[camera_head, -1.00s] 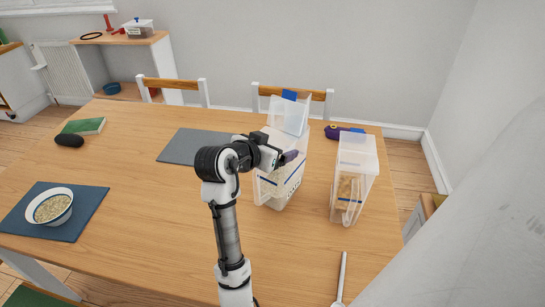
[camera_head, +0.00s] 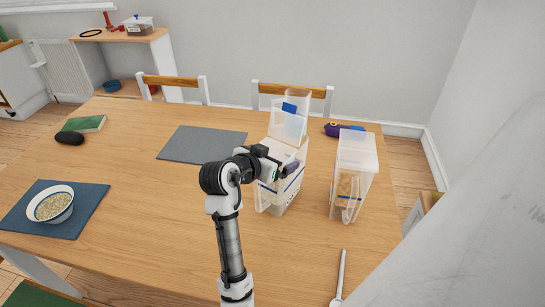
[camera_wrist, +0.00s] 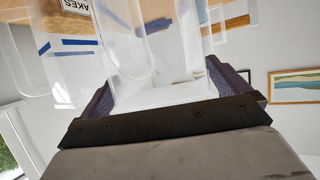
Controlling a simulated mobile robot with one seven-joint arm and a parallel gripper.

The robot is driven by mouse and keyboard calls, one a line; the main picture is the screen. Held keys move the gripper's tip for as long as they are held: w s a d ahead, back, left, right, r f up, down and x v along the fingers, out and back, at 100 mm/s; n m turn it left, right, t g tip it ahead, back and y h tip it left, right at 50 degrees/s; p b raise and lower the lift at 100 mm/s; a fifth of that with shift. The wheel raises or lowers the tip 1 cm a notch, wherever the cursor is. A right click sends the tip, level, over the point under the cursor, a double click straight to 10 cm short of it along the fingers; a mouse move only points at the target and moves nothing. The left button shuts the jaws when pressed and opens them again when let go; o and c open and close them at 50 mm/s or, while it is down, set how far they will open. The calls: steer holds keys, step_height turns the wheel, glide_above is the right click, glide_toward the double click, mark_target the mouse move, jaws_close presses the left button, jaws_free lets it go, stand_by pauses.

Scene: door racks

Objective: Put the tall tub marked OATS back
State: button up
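A tall clear tub (camera_head: 287,124) with a blue patch stands out at the table's middle right, above a clear, pale-based container (camera_head: 283,203) with a blue line. My gripper (camera_head: 286,169) is at this tub, partly hiding it. In the wrist view its purple fingers (camera_wrist: 160,98) are on either side of clear plastic (camera_wrist: 165,75) and appear to hold it. Another clear tub (camera_head: 356,160) with tan contents stands upright to the right, apart from my gripper. No OATS mark can be read. A label ending in "AKES" (camera_wrist: 76,43) shows in the wrist view.
A bowl of oat-like flakes (camera_head: 50,206) is on a blue mat (camera_head: 85,222) at left. A grey mat (camera_head: 190,146) lies behind my arm. A purple object (camera_head: 336,130) is at the back right, and a pale utensil (camera_head: 340,277) at the front right.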

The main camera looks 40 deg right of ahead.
steer(key=shift+r, duration=0.1)
steer(key=shift+a+r, duration=0.1)
steer(key=shift+r, duration=0.05)
steer(key=b+v, duration=0.2)
steer(key=v, duration=0.9)
steer(key=shift+a+r, duration=0.2)
steer(key=shift+a, duration=0.15)
